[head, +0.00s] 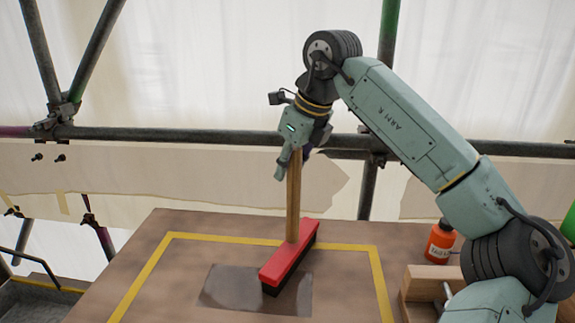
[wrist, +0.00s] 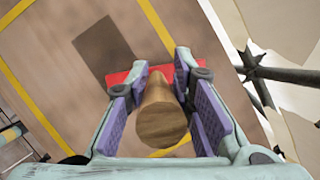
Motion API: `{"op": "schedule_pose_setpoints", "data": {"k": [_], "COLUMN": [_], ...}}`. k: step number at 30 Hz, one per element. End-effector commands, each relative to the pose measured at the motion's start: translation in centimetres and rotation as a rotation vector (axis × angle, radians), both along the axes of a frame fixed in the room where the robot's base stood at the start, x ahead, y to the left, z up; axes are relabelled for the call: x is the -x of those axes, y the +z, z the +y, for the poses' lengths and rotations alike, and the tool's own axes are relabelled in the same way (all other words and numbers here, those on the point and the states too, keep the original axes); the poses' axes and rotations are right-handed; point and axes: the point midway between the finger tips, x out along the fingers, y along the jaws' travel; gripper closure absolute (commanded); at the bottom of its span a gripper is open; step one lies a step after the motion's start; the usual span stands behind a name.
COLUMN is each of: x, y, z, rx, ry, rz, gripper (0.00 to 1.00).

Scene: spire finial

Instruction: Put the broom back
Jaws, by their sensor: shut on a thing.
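The broom has a red head (head: 291,255) with dark bristles and a wooden handle (head: 293,196). It stands upright, head down, over the brown table inside the yellow outline, at the right edge of a dark rectangular patch (head: 228,284). I cannot tell whether its bristles touch the surface. My gripper (head: 294,160) is shut on the upper end of the handle. In the wrist view, the handle's end (wrist: 162,122) sits between both finger pads, with the red head (wrist: 125,77) below and the dark patch (wrist: 103,46) to the upper left.
An orange bottle (head: 440,243) and a wooden box (head: 416,284) stand at the table's right side. A horizontal scaffold pipe (head: 200,134) and wooden board run behind the table. The left part of the yellow-outlined area (head: 165,265) is clear.

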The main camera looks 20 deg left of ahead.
Motion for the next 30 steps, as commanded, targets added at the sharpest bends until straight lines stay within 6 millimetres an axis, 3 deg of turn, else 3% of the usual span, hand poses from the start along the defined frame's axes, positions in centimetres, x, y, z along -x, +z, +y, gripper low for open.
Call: {"op": "schedule_pose_setpoints", "data": {"k": [3, 4, 13, 24, 30], "x": [0.0, 0.0, 0.0, 0.0, 0.4], "y": [-0.3, -0.3, -0.2, 0.3, 3.3], "z": [0.0, 0.0, 0.0, -0.1, -1.3], "rx": [-0.001, 0.0, 0.0, 0.0, 0.0], "ry": [0.0, 0.0, 0.0, 0.0, -0.002], "rz": [-0.001, 0.0, 0.0, -0.001, -0.003], "gripper": [1.0, 0.77, 0.57, 0.57, 0.57]}}
